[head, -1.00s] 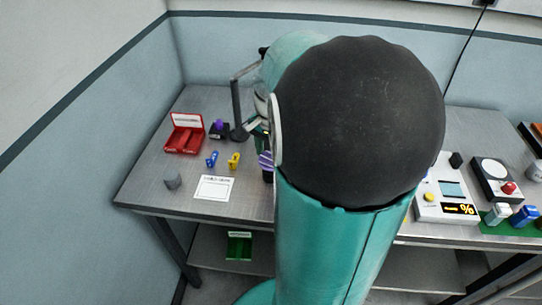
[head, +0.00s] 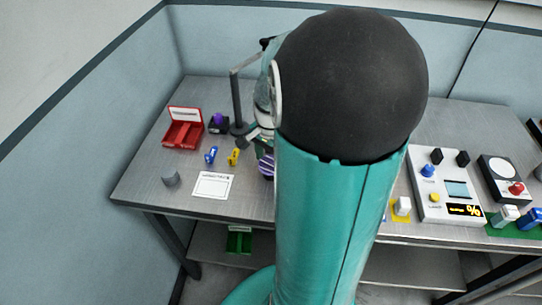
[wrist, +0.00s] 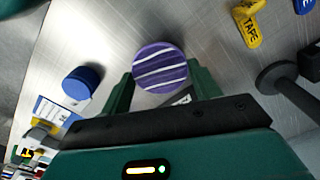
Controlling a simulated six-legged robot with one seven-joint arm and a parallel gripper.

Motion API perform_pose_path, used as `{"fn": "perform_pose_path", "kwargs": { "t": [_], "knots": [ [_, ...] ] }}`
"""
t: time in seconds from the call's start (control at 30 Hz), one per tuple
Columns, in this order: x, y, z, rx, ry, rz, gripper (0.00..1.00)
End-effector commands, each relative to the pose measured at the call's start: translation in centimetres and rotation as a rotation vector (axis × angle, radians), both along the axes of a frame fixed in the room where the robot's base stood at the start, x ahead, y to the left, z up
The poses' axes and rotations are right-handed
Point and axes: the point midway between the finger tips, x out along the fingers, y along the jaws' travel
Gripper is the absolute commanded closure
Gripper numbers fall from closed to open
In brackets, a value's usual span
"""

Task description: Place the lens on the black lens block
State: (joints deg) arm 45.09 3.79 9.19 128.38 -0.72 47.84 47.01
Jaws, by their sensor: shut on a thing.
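A round purple piece with white stripes (wrist: 160,66) is between my fingers in the wrist view. My gripper (wrist: 161,80) is shut on it. In the head view the purple striped piece (head: 266,165) shows left of my arm, which hides most of my gripper. A small black block (head: 218,127) with a purple rounded piece (head: 218,117) on top stands farther back and left. Part of a black block (wrist: 311,62) shows at the wrist view's right edge. I cannot tell whether the held piece or the one on the block is the lens.
A black stand (head: 238,105) rises near the black block. A red open box (head: 182,135), a blue clip-like piece (head: 210,155), a yellow one (head: 234,157) and a white card (head: 213,186) lie on the table (head: 150,170). A white console (head: 440,190) stands right.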

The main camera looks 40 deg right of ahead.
Motion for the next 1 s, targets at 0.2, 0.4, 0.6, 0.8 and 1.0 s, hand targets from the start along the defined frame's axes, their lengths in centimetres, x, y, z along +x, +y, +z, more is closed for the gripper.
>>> {"fn": "perform_pose_path", "kwargs": {
  "t": [0.2,0.4,0.6,0.8,1.0],
  "knots": [
    [0.0,0.0,-0.3,0.000,0.000,0.000,0.32],
    [0.0,0.0,-0.3,0.000,0.000,0.000,0.16],
    [0.1,-0.1,-0.1,-0.001,0.000,0.000,0.16],
    [0.2,-0.2,2.1,-0.004,-0.004,0.002,0.16],
    [0.2,-0.2,6.5,-0.004,-0.005,0.002,0.16]
  ]
}}
